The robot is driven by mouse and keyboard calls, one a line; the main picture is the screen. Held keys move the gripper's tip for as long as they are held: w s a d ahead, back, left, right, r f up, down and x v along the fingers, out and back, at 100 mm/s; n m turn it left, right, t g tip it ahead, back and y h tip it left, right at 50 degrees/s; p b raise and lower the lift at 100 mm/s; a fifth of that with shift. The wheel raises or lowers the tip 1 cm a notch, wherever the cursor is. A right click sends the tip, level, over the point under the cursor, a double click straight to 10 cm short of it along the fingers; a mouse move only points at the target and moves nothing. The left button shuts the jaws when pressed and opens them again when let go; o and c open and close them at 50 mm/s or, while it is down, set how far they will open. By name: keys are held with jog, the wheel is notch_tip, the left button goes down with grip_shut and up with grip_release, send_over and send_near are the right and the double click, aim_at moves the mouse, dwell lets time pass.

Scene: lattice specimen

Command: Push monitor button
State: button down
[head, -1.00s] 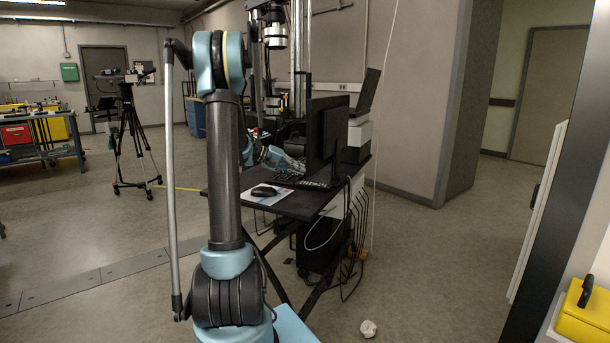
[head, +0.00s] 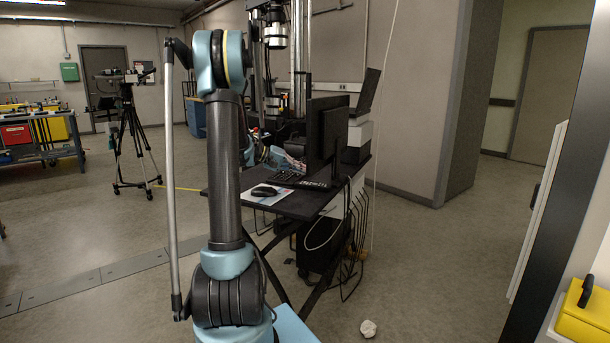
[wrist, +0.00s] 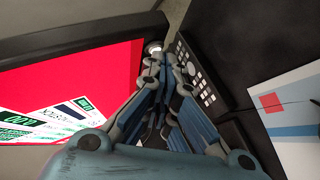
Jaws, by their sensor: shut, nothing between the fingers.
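The monitor (head: 335,132) stands on the dark cart table, seen edge-on and partly from behind in the head view. In the wrist view its screen (wrist: 75,82) glows red, with green and white panels at the lower left, inside a black frame. A small round pale piece (wrist: 153,47) shows at the frame's corner, just beyond my fingertips; I cannot tell for sure that it is the button. My gripper (wrist: 160,62) is shut and empty, close to that corner. Whether it touches is unclear. In the head view the gripper is not clearly visible beside the monitor.
A mouse (head: 264,191) sits on a pale pad (head: 258,199) on the cart table (head: 300,208). Cables hang behind the cart. A tripod (head: 130,135) stands farther left, with open floor between.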

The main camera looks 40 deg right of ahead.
jog(key=shift+w, duration=0.1)
jog(key=shift+w+a, duration=0.35)
jog(key=shift+w, duration=0.25)
dwell(0.3)
jog(key=shift+w+a, duration=0.4)
jog(key=shift+w, duration=0.3)
jog(key=shift+w+a, duration=0.45)
jog(key=shift+w, duration=0.3)
jog(key=shift+w+a, duration=0.4)
jog(key=shift+w, duration=0.3)
